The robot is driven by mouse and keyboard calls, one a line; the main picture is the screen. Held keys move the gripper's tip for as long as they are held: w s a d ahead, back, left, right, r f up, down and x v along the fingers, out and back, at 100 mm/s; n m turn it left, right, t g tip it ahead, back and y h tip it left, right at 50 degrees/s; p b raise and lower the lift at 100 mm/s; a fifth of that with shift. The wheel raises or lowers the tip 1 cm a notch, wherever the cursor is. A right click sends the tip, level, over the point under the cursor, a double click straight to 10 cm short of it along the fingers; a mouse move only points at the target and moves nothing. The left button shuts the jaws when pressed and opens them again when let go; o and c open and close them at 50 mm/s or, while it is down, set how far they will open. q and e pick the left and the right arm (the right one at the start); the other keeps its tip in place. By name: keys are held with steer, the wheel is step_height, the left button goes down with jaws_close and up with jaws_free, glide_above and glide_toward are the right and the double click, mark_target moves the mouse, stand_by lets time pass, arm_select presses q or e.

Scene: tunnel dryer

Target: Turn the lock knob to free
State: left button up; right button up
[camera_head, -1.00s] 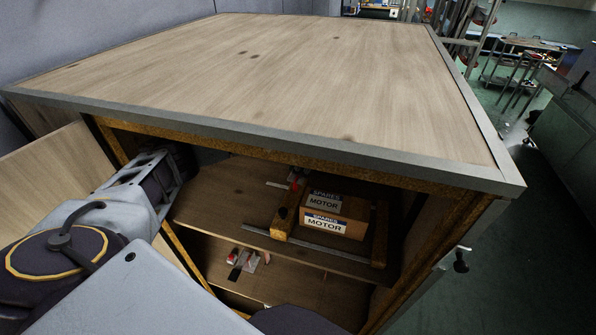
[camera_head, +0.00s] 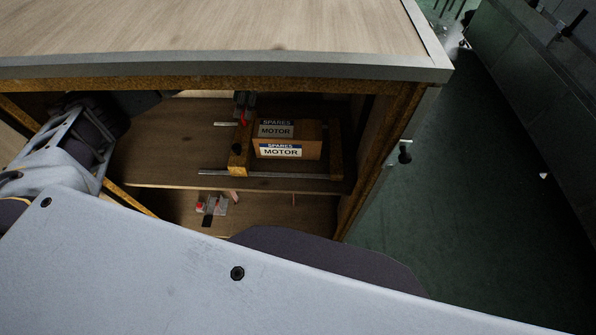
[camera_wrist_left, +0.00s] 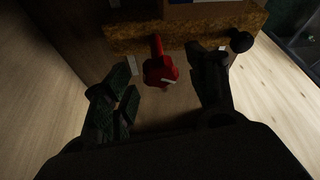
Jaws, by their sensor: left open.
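The red lock knob (camera_head: 243,118) shows small under the table's front edge, by the upper end of a wooden rail (camera_head: 239,160). In the left wrist view the red knob (camera_wrist_left: 158,68) stands out from the rail's rough brown face (camera_wrist_left: 190,32). My left gripper (camera_wrist_left: 163,55) is open, with one dark finger on each side of the knob in that view. I see no clear contact between fingers and knob. In the head view my left arm reaches in from the left, and its gripper is mostly hidden in shadow under the top. My right gripper is not in view.
The wooden top (camera_head: 220,30) overhangs the shelf (camera_head: 165,150). Boxes labelled "SPARES MOTOR" (camera_head: 285,151) sit beside the rail. A black ball knob (camera_wrist_left: 240,40) is close to the right finger. A small red-and-grey item (camera_head: 212,204) lies on the lower shelf. Green floor lies right.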

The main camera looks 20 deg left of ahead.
arm_select(q)
steer(key=shift+s+m+t+b, duration=0.15)
steer(key=shift+m+t+b, duration=0.4)
steer(key=shift+m, duration=0.95)
steer(key=shift+s+m+t, duration=0.1)
steer(key=shift+m+t, duration=0.25)
steer(key=shift+m, duration=0.65)
steer(key=shift+s+m+t+p, duration=0.1)
steer(key=shift+m+t+p, duration=0.5)
steer(key=shift+m, duration=1)
steer(key=shift+s+r+m+t+p, duration=0.1)
steer(key=shift+m+t+p, duration=0.7)
steer(key=shift+m, duration=0.8)
